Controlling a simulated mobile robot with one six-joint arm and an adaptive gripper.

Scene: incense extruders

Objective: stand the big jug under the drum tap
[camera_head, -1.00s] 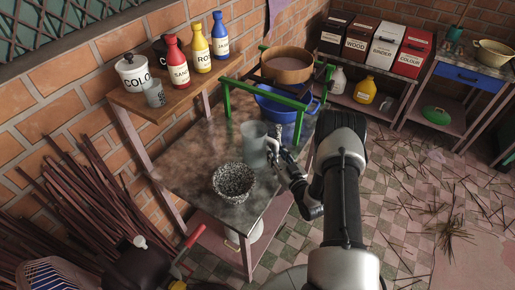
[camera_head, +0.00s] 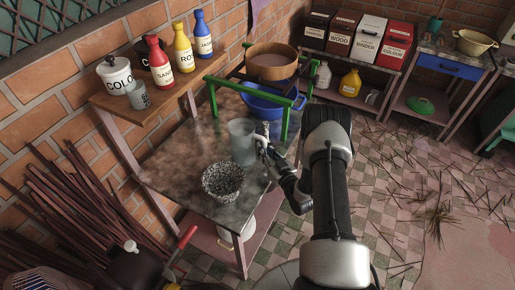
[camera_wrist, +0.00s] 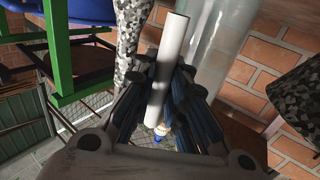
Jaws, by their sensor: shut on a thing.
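The big jug (camera_head: 242,141) is a tall, grey, see-through vessel. It is upright over the table (camera_head: 178,155), between the speckled bowl (camera_head: 222,181) and the green frame (camera_head: 213,101). I cannot tell whether its base touches the table. My gripper (camera_head: 264,146) is at the jug's right side. In the wrist view my gripper (camera_wrist: 160,100) is shut on the jug's pale, bar-like handle (camera_wrist: 173,45), with the clear jug wall (camera_wrist: 220,40) just beyond. I cannot make out a drum tap in these views.
The frame holds a wooden-rimmed sieve (camera_head: 272,72) above a blue basin (camera_head: 264,107). A wall shelf (camera_head: 165,92) carries labelled bottles and a white pot (camera_head: 115,73). Brown sticks (camera_head: 55,215) lean at the left. Straw litters the tiled floor (camera_head: 400,200) at the right.

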